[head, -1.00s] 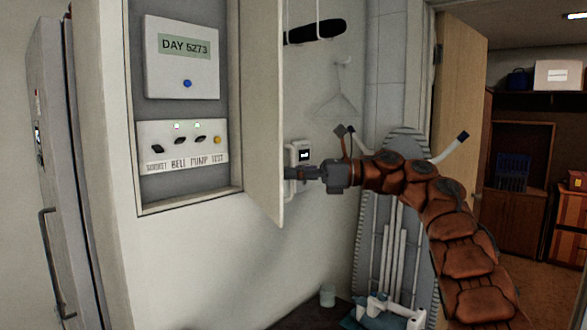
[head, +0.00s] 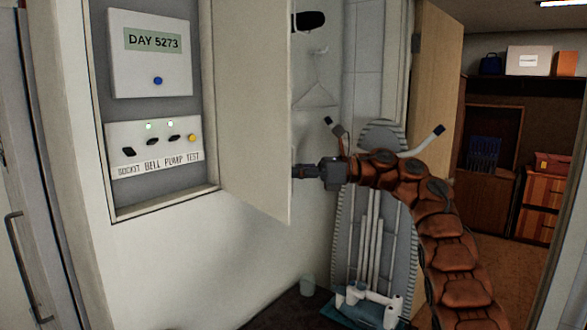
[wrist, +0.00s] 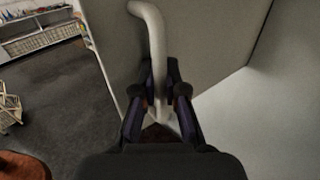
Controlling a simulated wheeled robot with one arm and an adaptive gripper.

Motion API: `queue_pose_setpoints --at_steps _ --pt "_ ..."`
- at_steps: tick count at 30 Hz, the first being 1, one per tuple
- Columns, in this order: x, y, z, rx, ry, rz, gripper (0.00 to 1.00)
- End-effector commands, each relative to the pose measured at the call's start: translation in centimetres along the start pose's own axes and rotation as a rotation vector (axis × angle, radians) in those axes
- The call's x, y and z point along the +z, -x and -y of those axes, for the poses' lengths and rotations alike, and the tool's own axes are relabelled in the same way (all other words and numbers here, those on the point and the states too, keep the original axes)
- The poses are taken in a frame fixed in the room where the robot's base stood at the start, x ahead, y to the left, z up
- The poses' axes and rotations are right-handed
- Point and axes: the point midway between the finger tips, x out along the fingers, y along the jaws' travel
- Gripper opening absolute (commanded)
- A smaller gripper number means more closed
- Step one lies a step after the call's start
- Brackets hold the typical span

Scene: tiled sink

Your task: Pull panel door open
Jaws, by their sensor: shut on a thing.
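The panel door (head: 256,110) stands swung open on the right side of the wall cabinet, with the cabinet interior in plain view. My gripper (head: 298,171) is at the far side of the door, near its free edge, and the door hides the fingertips in the head view. In the wrist view the door (wrist: 195,35) fills the middle, and a pale curved handle (wrist: 157,60) runs down between the two dark fingers. My gripper (wrist: 156,95) is shut on this handle.
Inside the cabinet are a "DAY 5273" display (head: 152,54) and a switch panel (head: 155,145) with lit lamps. An ironing board (head: 372,240) leans on the wall behind my arm. A hanger (head: 316,90) hangs behind the door. An open doorway (head: 510,170) is on the right.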

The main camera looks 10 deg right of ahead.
Motion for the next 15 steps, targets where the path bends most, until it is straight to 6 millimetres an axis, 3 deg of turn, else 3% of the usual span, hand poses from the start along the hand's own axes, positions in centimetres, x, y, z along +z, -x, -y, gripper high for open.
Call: queue_pose_setpoints --at_steps 14,15 --pt "-0.04 0.09 0.07 0.001 -0.001 0.0 0.0" --pt "-0.03 0.1 0.07 0.001 -0.001 0.0 0.15"
